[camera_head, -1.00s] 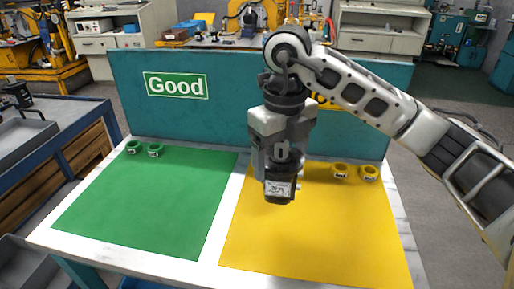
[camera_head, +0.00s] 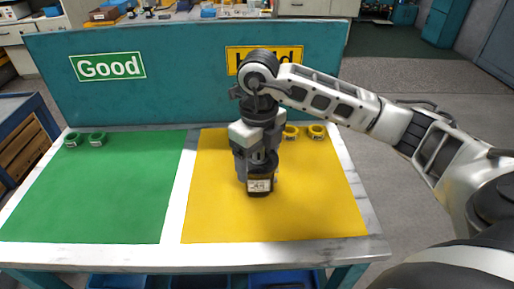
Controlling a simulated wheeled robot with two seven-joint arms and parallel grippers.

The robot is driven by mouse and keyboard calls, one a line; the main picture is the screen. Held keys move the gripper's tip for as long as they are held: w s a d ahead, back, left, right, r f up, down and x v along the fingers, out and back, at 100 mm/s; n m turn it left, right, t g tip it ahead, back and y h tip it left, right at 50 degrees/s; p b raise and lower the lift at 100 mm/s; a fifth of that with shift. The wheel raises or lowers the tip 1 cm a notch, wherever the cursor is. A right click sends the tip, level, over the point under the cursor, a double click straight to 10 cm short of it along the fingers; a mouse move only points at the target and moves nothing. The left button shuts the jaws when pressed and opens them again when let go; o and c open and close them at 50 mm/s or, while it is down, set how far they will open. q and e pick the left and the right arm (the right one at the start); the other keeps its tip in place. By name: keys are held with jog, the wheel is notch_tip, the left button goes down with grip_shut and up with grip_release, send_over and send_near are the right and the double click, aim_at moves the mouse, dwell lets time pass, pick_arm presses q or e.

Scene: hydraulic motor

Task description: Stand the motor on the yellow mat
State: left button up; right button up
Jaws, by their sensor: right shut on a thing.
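The motor (camera_head: 260,184) is a small dark block with a white label, upright below my right gripper (camera_head: 258,168). My right gripper is shut on it, over the left-middle part of the yellow mat (camera_head: 300,205). I cannot tell whether the motor's underside touches the mat. The gripper body hides the motor's upper part. My left gripper does not show.
A green mat (camera_head: 95,190) lies to the left, with green rings (camera_head: 97,139) at its back. Yellow rings (camera_head: 317,131) stand at the back of the yellow mat. A teal panel (camera_head: 185,75) with signs rises behind. The front of the yellow mat is clear.

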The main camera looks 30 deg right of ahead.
jog(key=shift+r, duration=0.1)
jog(key=o, duration=2)
jog(key=shift+f, duration=0.2)
notch_tip(320, 180, up, 12)
jog(key=shift+r+p, duration=0.2)
jog(key=shift+p, duration=0.4)
jog(key=shift+s+f, duration=0.1)
